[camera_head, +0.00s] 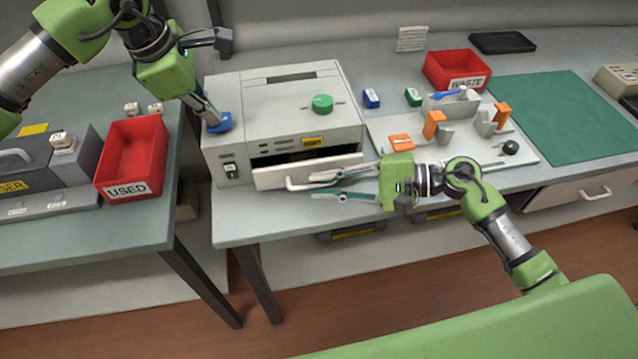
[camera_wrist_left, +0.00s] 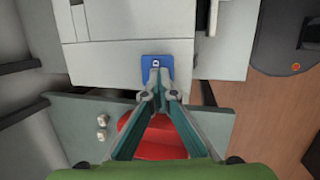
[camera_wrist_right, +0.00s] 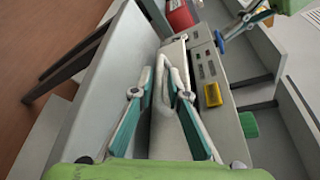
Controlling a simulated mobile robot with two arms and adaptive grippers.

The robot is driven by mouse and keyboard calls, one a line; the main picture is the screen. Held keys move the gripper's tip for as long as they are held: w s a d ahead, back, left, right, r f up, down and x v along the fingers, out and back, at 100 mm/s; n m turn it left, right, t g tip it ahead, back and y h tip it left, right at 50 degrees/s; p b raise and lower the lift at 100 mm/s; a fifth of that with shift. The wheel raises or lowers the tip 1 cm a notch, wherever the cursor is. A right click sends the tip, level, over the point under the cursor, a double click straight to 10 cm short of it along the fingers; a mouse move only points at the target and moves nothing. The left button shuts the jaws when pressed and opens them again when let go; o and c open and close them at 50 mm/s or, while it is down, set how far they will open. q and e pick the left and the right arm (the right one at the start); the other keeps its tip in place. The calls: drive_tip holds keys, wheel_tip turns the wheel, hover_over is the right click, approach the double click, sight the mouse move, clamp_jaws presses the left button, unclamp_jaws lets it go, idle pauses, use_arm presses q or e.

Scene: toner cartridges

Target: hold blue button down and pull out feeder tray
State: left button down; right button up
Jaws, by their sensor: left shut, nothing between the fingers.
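The printer-like machine (camera_head: 285,110) stands on the table with a blue button (camera_head: 219,122) on its left top edge.
A red USED bin (camera_head: 133,150) stands on the left table. A red WASTE bin (camera_head: 455,70), a white fixture board (camera_head: 520,150) with orange parts and a green mat (camera_head: 550,115) lie to the right. A green knob (camera_head: 322,103) sits on the machine's top.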

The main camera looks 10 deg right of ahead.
use_arm(q)
drive_tip(key=shift+s+f, duration=0.1)
drive_tip(key=shift+f, duration=0.2)
use_arm(e)
drive_tip(key=v, duration=1)
drive_tip(key=shift+s+d, duration=0.2)
drive_tip(key=shift+d, duration=0.1)
